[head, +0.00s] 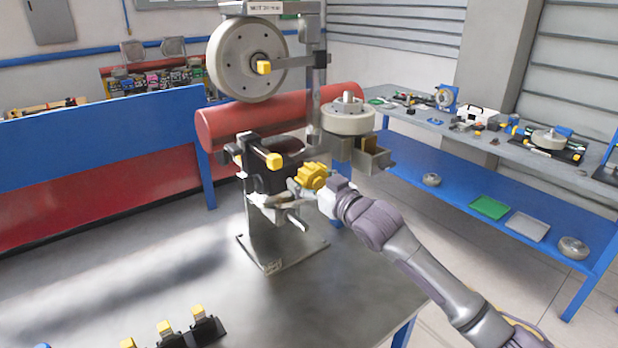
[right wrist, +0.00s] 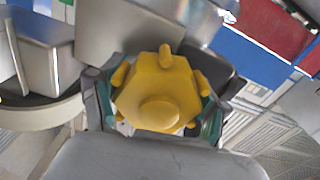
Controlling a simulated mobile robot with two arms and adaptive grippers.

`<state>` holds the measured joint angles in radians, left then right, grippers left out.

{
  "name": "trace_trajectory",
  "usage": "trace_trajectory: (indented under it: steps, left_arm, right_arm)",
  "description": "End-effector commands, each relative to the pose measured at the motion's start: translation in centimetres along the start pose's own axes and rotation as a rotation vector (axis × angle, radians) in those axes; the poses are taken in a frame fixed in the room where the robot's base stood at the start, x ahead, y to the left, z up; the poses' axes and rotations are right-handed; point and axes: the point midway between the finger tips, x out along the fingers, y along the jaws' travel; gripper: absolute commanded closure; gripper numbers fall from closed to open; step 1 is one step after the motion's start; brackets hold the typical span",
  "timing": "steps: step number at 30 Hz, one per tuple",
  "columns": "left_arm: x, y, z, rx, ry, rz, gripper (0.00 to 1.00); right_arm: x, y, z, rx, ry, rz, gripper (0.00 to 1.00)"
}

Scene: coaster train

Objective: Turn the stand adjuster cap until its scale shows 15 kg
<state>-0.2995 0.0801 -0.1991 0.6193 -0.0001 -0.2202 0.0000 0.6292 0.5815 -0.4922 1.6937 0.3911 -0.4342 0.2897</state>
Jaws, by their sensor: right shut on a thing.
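The stand (head: 268,240) stands on the grey table, with a large wheel at its top. The yellow adjuster cap (head: 313,175) is on the right side of the stand's black body. My right gripper (head: 300,188) is shut on the yellow cap. In the right wrist view the lobed cap (right wrist: 160,92) sits between the greenish fingertips of the gripper (right wrist: 157,105). No scale or reading can be made out in either view. My left gripper is not in view.
A grey wheel (head: 247,58) and a second disc (head: 348,117) are on the stand, above my right gripper. Black clamps with yellow tops (head: 190,330) lie at the table's front. A side bench (head: 480,140) holds several parts. The table's left part is clear.

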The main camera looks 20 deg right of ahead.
Motion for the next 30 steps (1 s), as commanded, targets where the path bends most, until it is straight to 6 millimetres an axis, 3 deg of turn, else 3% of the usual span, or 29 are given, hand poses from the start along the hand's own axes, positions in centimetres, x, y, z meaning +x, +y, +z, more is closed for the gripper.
trace_trajectory:
  steps: [18, 30]
  left_arm:
    - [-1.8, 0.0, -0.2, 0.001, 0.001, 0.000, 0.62]
    - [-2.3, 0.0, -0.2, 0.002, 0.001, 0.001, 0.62]
  right_arm:
    - [0.0, 0.3, -0.3, -0.561, 0.001, 0.001, 0.60]
    - [0.0, 0.3, -0.2, -0.758, 0.001, 0.001, 0.60]
